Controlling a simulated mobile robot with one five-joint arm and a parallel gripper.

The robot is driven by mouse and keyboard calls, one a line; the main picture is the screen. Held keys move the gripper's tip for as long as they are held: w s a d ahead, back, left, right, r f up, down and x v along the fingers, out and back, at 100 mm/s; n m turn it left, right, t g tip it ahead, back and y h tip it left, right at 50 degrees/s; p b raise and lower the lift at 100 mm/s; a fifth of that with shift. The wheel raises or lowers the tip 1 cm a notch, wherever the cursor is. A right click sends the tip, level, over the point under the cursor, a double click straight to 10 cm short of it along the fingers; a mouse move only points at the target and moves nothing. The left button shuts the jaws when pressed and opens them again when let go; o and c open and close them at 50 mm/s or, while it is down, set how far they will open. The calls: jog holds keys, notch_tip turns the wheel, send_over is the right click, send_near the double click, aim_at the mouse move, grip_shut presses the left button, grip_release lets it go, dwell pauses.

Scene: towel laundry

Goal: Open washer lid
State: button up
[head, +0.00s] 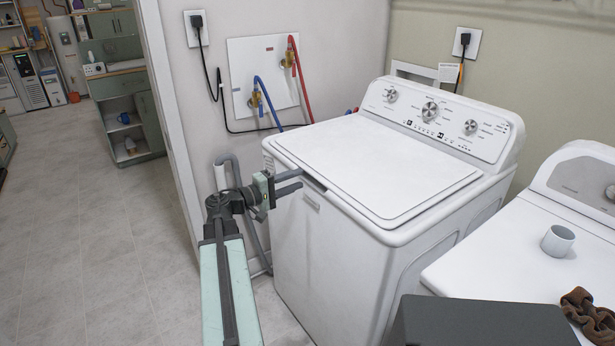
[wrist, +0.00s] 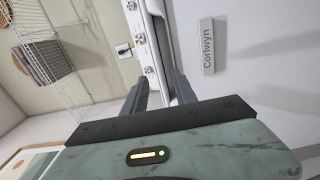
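The white top-load washer (head: 325,255) stands against the wall, with its lid (head: 375,165) lying shut and flat on top. My gripper (head: 300,181) is at the washer's front left, by the front edge of the lid. Its two dark fingers are apart and point toward that edge. In the wrist view my gripper (wrist: 160,82) is open, and the white edge of the washer top shows between and beyond the fingers. The washer's front with its name plate (wrist: 208,50) is at the right there. Whether a finger touches the lid, I cannot tell.
Red and blue hoses (head: 301,80) run on the wall behind the washer. Open tiled floor (head: 80,230) lies to the left.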

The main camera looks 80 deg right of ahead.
aim_at(310, 175)
jog(key=x, duration=0.4)
jog(key=shift+s+d, duration=0.25)
jog(key=shift+c, duration=0.3)
grip_shut()
dwell(0.8)
